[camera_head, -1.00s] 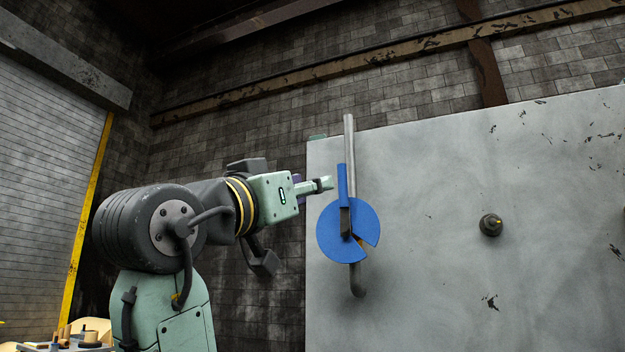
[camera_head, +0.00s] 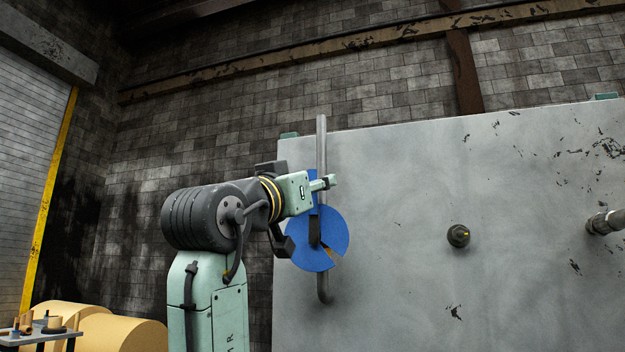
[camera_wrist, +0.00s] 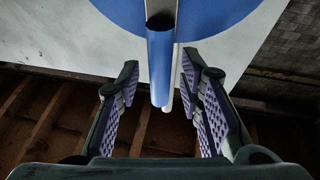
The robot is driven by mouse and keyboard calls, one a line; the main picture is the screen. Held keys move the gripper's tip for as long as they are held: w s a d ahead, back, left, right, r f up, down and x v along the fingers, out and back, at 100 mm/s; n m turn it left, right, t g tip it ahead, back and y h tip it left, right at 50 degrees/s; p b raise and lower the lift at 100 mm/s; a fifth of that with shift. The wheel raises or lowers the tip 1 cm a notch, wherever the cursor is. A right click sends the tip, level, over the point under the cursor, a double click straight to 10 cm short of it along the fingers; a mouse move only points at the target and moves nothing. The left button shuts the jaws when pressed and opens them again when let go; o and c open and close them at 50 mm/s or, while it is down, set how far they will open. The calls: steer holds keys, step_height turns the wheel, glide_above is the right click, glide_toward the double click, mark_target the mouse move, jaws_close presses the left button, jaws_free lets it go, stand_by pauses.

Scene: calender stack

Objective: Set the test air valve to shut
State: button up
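The test air valve has a blue disc (camera_head: 334,226) with a wedge-shaped gap at its lower right. Its blue lever handle (camera_wrist: 160,65) points up in the head view, in line with a grey vertical pipe (camera_head: 321,140) on the grey panel (camera_head: 400,190). My gripper (camera_head: 329,182) is at the upper part of the handle and partly hides it. In the wrist view my gripper (camera_wrist: 159,68) is open, with one purple-padded finger on each side of the handle. Gaps show on both sides, so it does not hold the handle.
A dark round knob (camera_head: 458,236) sticks out of the panel to the right of the valve. A pipe fitting (camera_head: 604,222) juts out at the right edge. A small table (camera_head: 50,336) with items and yellow rolls (camera_head: 120,333) stand at lower left. Panel between valve and knob is clear.

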steer(key=shift+c, duration=0.3)
jaws_close()
stand_by(0.6)
